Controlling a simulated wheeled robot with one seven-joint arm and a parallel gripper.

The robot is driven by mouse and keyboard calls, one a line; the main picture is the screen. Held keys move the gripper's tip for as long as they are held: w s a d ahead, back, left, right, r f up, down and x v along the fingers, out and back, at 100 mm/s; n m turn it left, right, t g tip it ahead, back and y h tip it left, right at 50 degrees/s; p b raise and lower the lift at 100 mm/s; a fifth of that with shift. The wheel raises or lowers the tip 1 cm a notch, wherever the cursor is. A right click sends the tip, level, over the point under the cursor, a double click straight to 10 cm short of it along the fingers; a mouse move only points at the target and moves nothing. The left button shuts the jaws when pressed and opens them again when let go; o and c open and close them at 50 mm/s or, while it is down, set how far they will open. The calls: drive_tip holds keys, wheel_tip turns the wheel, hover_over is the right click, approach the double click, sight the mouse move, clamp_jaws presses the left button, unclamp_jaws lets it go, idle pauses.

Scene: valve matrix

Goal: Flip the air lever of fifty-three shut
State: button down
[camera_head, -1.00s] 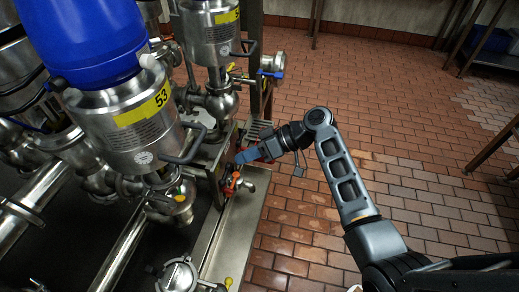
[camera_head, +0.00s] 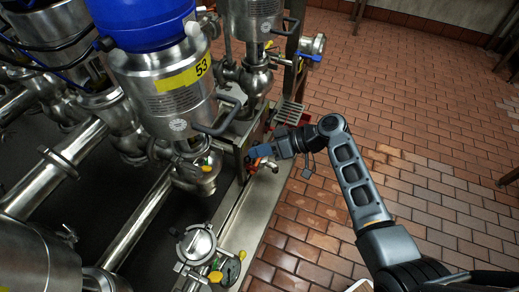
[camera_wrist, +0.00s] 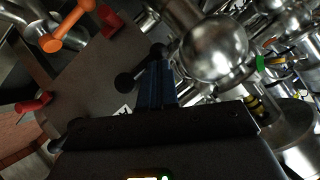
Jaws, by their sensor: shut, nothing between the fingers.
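The valve marked 53 (camera_head: 165,95) is a steel cylinder with a blue top and a yellow label, left of centre in the head view. My gripper (camera_head: 254,155) has blue fingers and is beside the panel to the lower right of that valve. An orange lever (camera_head: 259,164) shows just under the fingers; it also seems to show in the wrist view (camera_wrist: 68,30), upper left. In the wrist view my shut, empty fingers (camera_wrist: 157,75) are close to a black ball-ended lever (camera_wrist: 125,82). I cannot tell whether they touch it. No label naming the air lever is readable.
Red handles (camera_wrist: 35,103) stick out from the grey panel (camera_wrist: 85,85). A steel ball-shaped body (camera_wrist: 214,47) is close on the right of the fingers. A second valve (camera_head: 252,20) stands behind. Open tiled floor (camera_head: 430,110) lies to the right.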

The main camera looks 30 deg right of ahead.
drive_tip(key=shift+s+a+f+n+h+b, duration=0.15)
drive_tip(key=shift+f+n+h+b, duration=0.15)
drive_tip(key=shift+h+b, duration=0.15)
drive_tip(key=f+n+h+b, duration=0.1)
drive_tip(key=b, duration=0.1)
drive_tip(key=f+n+t+h+b, duration=0.1)
drive_tip(key=shift+s+a+b, duration=0.2)
drive_tip(key=shift+a+b, duration=0.1)
drive_tip(key=shift+b, duration=0.05)
drive_tip(key=shift+w+d+f+n+t+h+b, duration=0.2)
drive_tip(key=shift+f+n+t+h+b, duration=0.7)
drive_tip(key=shift+b, duration=1.7)
drive_tip(key=shift+w+d+f+n+t+h+b, duration=0.2)
drive_tip(key=shift+f+n+t+h+b, duration=0.25)
drive_tip(key=shift+n+t+h+b, duration=1.55)
drive_tip(key=shift+w+d+f+n+t+y+b, duration=0.2)
drive_tip(key=shift+f+n+b, duration=0.55)
drive_tip(key=shift+b, duration=2.5)
drive_tip(key=shift+d+r, duration=0.1)
drive_tip(key=shift+r, duration=0.1)
